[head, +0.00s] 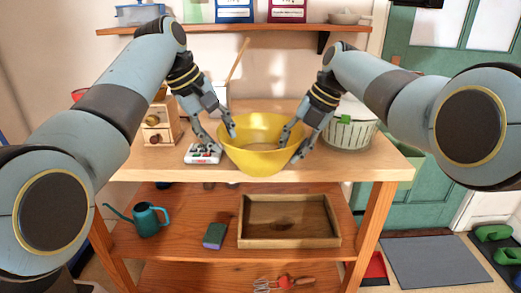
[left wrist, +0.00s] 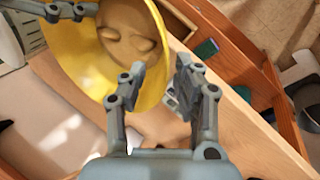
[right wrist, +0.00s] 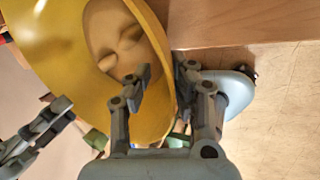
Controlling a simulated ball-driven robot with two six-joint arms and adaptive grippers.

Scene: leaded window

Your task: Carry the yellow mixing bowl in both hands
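The yellow mixing bowl (head: 262,162) stands upright near the front edge of the wooden worktop (head: 372,168). A tan, dough-like lump (left wrist: 130,32) lies inside it. My left gripper (head: 225,141) is at the bowl's left rim, one finger inside and one outside. In the left wrist view, its fingers (left wrist: 160,82) are apart with a gap beside the rim. My right gripper (head: 291,145) straddles the right rim the same way. In the right wrist view, its fingers (right wrist: 163,78) are apart, the outer one close to the wall.
A pale slatted basket (head: 350,131) stands right of the bowl, close to my right gripper. A small white box (head: 202,155) lies left of the bowl, and a wooden grinder (head: 158,124) stands behind it. A wooden tray (head: 290,243) and teal watering can (head: 148,221) are on the lower shelf.

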